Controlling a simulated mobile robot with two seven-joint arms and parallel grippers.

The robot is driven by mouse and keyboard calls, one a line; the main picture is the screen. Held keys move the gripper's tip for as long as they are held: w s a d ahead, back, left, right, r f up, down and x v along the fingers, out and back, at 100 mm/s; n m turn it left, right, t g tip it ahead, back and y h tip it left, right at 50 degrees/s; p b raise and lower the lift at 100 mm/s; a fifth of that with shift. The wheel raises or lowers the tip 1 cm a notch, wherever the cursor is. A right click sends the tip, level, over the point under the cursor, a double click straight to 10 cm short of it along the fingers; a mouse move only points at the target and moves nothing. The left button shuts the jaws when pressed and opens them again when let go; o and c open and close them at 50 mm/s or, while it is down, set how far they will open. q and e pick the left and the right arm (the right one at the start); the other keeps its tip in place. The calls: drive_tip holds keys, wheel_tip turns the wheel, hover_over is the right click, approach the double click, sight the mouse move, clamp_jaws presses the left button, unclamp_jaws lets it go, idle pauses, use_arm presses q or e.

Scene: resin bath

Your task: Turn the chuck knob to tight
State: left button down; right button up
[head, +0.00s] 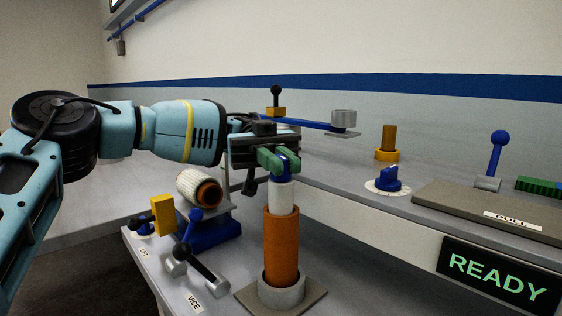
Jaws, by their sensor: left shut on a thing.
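My left gripper (284,164) comes in from the left with green fingertips. It is shut on a small blue piece at the top of a white cylinder (282,196). The white cylinder sits on an upright orange column (281,245), which stands in a grey ring on a square plate. The fingers hide most of the blue piece. A blue knob (390,179) on a white round dial is on the bench to the right, apart from the gripper. No label names either one as the chuck knob. My right gripper is not in view.
A "VICE" lever (200,267) and a white roll (200,188) with an orange end are left of the column. A blue arm (310,125) carries a grey cup behind the gripper. A blue-balled lever (497,155) and a "READY" screen (497,275) are at right.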

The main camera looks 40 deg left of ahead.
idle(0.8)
use_arm(q)
drive_tip(key=c, duration=1.5)
unclamp_jaws()
drive_tip(key=shift+o, duration=0.2)
drive_tip(key=shift+a+r, duration=0.1)
